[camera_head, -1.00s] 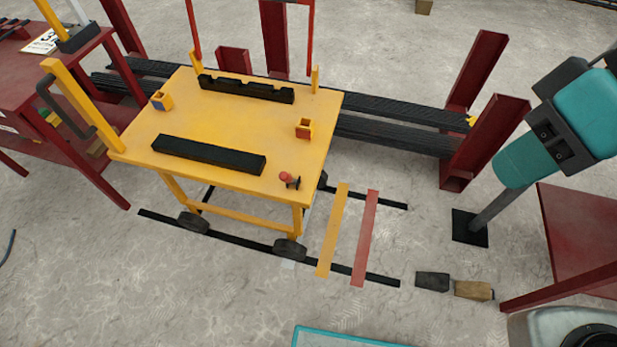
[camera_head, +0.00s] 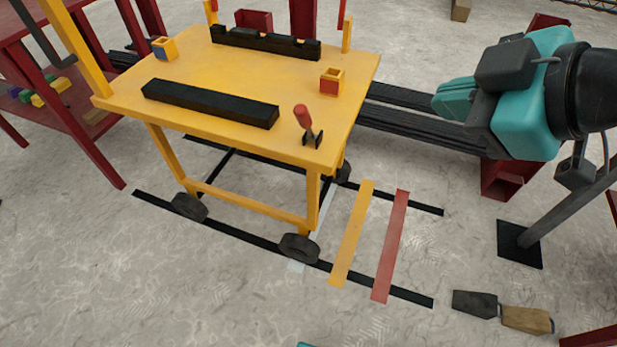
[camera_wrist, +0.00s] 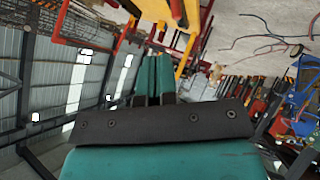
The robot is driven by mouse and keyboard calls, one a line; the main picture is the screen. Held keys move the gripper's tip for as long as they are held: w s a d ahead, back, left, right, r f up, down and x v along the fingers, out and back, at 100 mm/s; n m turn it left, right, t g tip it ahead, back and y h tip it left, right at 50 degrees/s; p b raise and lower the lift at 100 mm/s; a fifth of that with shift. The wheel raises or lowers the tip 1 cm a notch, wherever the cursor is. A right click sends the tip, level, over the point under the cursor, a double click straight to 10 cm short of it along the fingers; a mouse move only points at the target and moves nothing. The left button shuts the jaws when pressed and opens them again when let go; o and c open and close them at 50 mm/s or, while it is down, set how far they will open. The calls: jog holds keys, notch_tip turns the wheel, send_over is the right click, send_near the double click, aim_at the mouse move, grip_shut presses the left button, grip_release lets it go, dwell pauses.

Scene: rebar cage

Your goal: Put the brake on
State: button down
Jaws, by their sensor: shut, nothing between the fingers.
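The yellow cart (camera_head: 215,65) stands on its wheels on the floor, left of centre in the head view. At its near right corner is a small lever with a red handle (camera_head: 303,116) on a black base, which looks like the brake. The handle stands up from the top, tilted a little left. My gripper (camera_head: 438,100) is to the right of the cart, apart from the lever. Its teal fingers (camera_wrist: 153,75) are shut together and empty in the wrist view. The lever cannot be made out in the wrist view.
Yellow (camera_head: 352,234) and red (camera_head: 391,246) strips mark the floor beside the wheels. Wedge-like blocks (camera_head: 475,304) lie at lower right. A red rack (camera_head: 60,100) stands left.

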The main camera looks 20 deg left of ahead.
aim_at(307, 125)
jog(key=s+a+f+n+t+y+b, duration=0.1)
jog(key=a+f+n+y+b, duration=0.3)
jog(key=f+n+b, duration=0.4)
jog(key=s+a+f+n+t+y+b, duration=0.1)
jog(key=a+f+n+t+y+b, duration=0.3)
jog(key=b, duration=1.7)
notch_tip(307, 125, down, 9)
jog(key=a+n+y, duration=0.1)
jog(key=n, duration=0.3)
jog(key=shift+s+r, duration=0.2)
jog(key=shift+w+a, duration=0.1)
jog(key=w+a+r+p, duration=0.4)
jog(key=w+a+p, duration=0.4)
jog(key=p, duration=0.9)
jog(key=shift+w+r+p, duration=0.2)
jog(key=shift+w+p, duration=0.1)
jog(key=shift+w, duration=0.15)
jog(key=shift+a, duration=0.1)
